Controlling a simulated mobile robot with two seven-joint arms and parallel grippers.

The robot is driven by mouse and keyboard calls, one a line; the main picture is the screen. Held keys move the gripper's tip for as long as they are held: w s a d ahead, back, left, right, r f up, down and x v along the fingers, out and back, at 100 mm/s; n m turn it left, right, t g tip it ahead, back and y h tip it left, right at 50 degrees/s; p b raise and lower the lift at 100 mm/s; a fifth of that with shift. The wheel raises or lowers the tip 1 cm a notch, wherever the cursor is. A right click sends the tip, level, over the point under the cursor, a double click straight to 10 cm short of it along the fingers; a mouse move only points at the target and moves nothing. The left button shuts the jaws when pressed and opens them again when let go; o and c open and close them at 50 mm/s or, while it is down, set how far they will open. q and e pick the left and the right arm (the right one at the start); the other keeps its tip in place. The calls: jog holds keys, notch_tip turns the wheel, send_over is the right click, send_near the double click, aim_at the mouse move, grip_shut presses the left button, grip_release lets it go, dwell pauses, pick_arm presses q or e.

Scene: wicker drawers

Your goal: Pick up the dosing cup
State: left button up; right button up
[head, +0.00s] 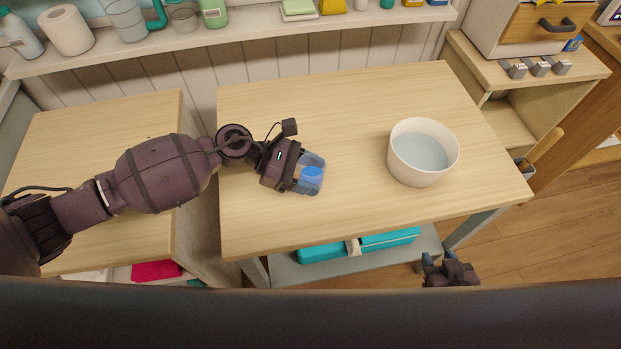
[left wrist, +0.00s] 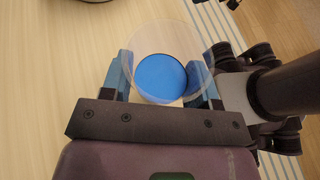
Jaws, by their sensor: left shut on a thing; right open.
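The dosing cup (head: 313,172) is small and clear with a blue area inside. It sits between the fingers of my left gripper (head: 316,174), over the middle-left of the wooden table. In the left wrist view the cup's round clear rim and blue disc (left wrist: 160,78) show between the two blue fingers of my left gripper (left wrist: 163,92), which is shut on its sides. Whether the cup's base touches the table cannot be told. My right gripper (head: 447,262) is open and empty, low beyond the table's front edge and partly hidden.
A white bowl (head: 398,160) with pale bluish contents stands on the right of the table (head: 350,110). A shelf (head: 245,36) with bottles and a paper roll runs along the back wall. A second wooden surface (head: 100,130) lies left, across a gap. The table between cup and bowl is clear.

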pick_arm(q)
jog(key=shift+r+p, duration=1)
jog(key=shift+r, duration=7.25)
jog(key=s+d+r+m+g+p, duration=0.25)
jog(key=s+d, duration=0.25)
jog(key=d, duration=0.6)
jog(key=s+d+f+n+t+p, duration=0.1)
jog(key=d+f+n+t+p, duration=0.3)
jog(key=d, duration=0.6)
jog(key=d+f+n+t, duration=0.2)
jog(key=d+f, duration=0.3)
jog(key=d, duration=0.5)
jog(key=w+a+f+n+t+y, duration=0.1)
jog(key=w+a+f+n+t, duration=0.1)
jog(key=w, duration=0.3)
jog(key=w+a+f+n+t+y, duration=0.1)
jog(key=w+f+n+t, duration=0.1)
jog(key=w+n+t, duration=0.1)
jog(key=shift+w+a+f+n+t, duration=0.35)
jog(key=shift+w+a+f+t, duration=0.05)
jog(key=shift+w+t, duration=0.5)
